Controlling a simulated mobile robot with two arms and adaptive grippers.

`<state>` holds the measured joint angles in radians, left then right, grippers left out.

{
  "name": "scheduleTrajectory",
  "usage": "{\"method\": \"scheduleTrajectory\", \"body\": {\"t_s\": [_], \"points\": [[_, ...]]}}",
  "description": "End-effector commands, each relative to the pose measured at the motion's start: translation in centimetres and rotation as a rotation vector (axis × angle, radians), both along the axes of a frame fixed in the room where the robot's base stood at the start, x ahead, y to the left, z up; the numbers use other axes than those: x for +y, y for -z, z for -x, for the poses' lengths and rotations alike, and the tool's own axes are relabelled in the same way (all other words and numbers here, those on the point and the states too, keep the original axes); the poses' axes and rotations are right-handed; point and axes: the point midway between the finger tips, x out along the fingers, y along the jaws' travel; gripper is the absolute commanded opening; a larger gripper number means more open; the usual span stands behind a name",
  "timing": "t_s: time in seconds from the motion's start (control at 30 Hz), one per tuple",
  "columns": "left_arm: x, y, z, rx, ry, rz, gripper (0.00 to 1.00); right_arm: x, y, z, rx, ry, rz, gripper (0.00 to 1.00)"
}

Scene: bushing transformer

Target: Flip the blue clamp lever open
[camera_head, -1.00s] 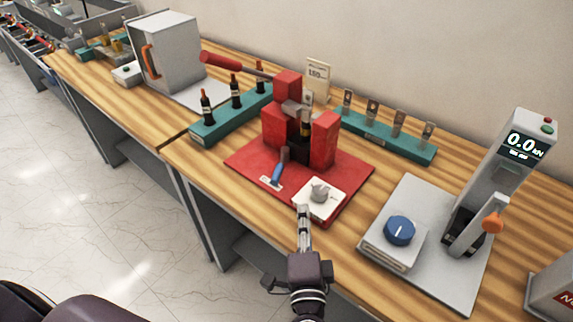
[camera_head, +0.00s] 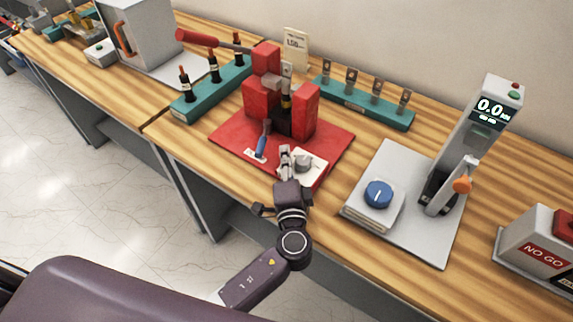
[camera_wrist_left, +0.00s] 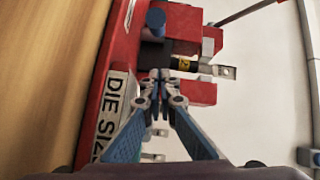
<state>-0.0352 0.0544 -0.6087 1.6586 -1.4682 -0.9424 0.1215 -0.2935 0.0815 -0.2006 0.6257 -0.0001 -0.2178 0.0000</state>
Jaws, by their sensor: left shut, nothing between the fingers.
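The blue clamp lever (camera_head: 262,146) lies along the front left of the red press (camera_head: 311,112), its blue handle angled down toward the front of the red base plate (camera_head: 228,136). In the left wrist view the blue handle end (camera_wrist_left: 156,20) shows near the top, beyond the fingertips. My left gripper (camera_head: 284,152) is shut and empty. It is just right of the lever, apart from it, and close to the white dial block (camera_head: 313,171). Its closed fingertips (camera_wrist_left: 160,76) point toward the press in the left wrist view. My right gripper is not in view.
The press's long red handle (camera_head: 198,38) reaches out to the upper left. Bare wood lies in front of the base plate.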

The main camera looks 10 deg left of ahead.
Motion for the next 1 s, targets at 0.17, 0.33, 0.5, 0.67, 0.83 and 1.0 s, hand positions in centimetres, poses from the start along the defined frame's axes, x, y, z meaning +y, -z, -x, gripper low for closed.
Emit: {"method": "scheduleTrajectory", "body": {"t_s": [0.17,0.33,0.5,0.67,0.83,1.0], "points": [[2.6,0.2,-0.2,0.003,0.001,-0.003,0.0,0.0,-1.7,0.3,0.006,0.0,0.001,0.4],[3.8,0.7,0.0,0.002,0.0,-0.001,0.0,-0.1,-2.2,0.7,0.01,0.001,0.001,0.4],[4.1,0.9,0.0,0.002,0.0,0.001,0.0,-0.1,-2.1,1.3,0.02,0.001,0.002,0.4],[4.1,0.9,0.0,0.002,0.0,0.001,0.0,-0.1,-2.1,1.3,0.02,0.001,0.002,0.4],[4.2,0.9,-0.2,0.001,0.007,0.0,0.0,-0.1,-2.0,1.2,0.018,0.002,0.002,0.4],[4.7,1.0,-1.0,-0.001,0.045,0.0,0.0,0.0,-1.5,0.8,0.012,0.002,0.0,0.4]]}}
